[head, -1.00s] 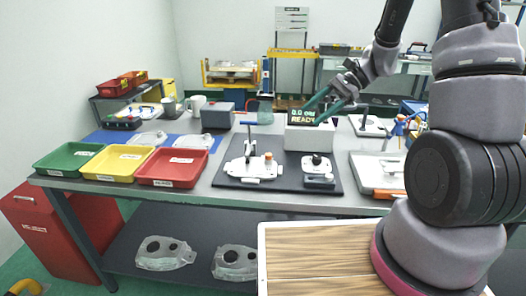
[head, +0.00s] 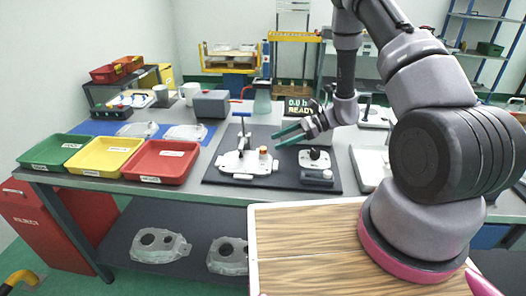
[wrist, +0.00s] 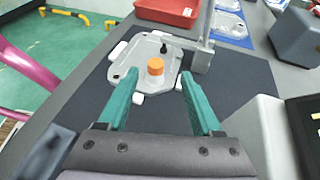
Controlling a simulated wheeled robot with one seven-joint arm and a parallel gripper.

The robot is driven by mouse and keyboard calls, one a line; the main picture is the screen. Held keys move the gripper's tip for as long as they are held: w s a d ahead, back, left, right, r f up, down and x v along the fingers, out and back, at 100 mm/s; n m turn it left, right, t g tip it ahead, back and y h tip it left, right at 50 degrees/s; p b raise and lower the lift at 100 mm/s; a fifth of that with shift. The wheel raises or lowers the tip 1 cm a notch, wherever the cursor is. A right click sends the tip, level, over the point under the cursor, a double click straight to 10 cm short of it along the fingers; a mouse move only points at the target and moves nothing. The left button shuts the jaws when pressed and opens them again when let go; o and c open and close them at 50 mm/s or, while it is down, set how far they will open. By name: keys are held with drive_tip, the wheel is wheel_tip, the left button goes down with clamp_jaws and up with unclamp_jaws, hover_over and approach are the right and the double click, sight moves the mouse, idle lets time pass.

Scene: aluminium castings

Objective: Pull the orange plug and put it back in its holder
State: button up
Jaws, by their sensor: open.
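The orange plug (head: 263,150) sits upright on the right part of a grey casting (head: 240,168) on the dark mat. It also shows in the wrist view (wrist: 155,66), ahead of and between my fingers. My gripper (head: 276,140) has green fingers and is open and empty, just right of the plug in the head view; it also shows in the wrist view (wrist: 157,88). A small grey fixture (head: 315,160) with a dark knob stands to the right on the mat. I cannot tell whether it is the plug's holder.
A post with a blue handle (head: 242,122) rises behind the casting. A display box reading READY (head: 300,106) stands behind my gripper. Red (head: 160,175), yellow (head: 104,170) and green (head: 54,163) trays line the left.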

sight(263, 148)
drive_tip(key=x, duration=0.5)
drive_tip(key=shift+s+a+f, duration=0.1)
drive_tip(key=shift+s+a, duration=0.05)
drive_tip(key=shift+s, duration=0.15)
clamp_jaws()
